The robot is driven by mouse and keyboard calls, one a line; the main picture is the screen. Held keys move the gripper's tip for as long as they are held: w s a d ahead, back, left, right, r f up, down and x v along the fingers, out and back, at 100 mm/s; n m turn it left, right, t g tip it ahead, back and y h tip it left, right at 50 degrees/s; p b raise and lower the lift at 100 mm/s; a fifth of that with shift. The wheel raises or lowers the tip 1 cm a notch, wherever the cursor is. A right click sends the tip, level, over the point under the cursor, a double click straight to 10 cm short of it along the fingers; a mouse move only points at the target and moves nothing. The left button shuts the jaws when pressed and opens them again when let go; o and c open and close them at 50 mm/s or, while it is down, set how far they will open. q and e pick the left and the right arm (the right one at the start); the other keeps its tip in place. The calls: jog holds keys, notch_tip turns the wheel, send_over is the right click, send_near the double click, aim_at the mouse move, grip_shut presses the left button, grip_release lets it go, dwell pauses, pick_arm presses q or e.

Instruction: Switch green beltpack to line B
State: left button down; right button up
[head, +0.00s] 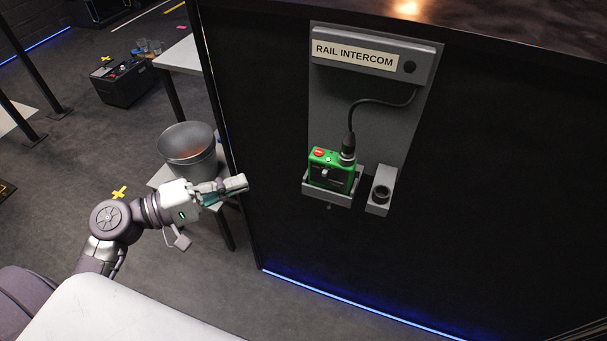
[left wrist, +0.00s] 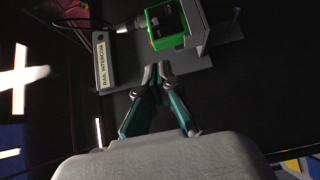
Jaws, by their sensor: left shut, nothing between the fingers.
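The green beltpack (head: 331,172) sits upright in a grey holder (head: 328,196) on the wall panel, with a red button on its top and a dark switch on its front. A black cable (head: 378,104) plugs into its top. Which line the switch is set to is too small to tell. My left gripper (head: 241,184) is shut and empty, left of the beltpack and apart from it. In the left wrist view the gripper (left wrist: 158,72) points toward the beltpack (left wrist: 166,24), which lies beyond the fingertips. My right gripper is not in view.
The grey panel carries a "RAIL INTERCOM" label (head: 354,55) and an empty grey socket holder (head: 380,190) right of the beltpack. A metal bucket (head: 188,150) on a small stand is behind my left arm. The dark wall (head: 480,200) around the panel is bare.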

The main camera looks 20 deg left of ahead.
aim_at(322, 170)
pick_arm(q)
jog(key=shift+w, duration=0.1)
jog(key=p+x, duration=0.1)
jog(key=x, duration=0.2)
jog(key=p+x, duration=0.1)
jog(key=x, duration=0.2)
jog(key=p+x, duration=0.1)
jog(key=x, duration=0.2)
jog(key=shift+r+p, duration=0.25)
jog(key=shift+p, duration=0.05)
jog(key=d, duration=0.1)
jog(key=d+p, duration=0.1)
jog(key=d, duration=0.1)
jog(key=shift+w+d+f+p, duration=0.15)
jog(key=shift+w+d+p, duration=0.15)
jog(key=shift+p, duration=0.05)
jog(key=shift+s+d, duration=0.1)
jog(key=shift+d, duration=0.4)
jog(key=shift+f, duration=0.15)
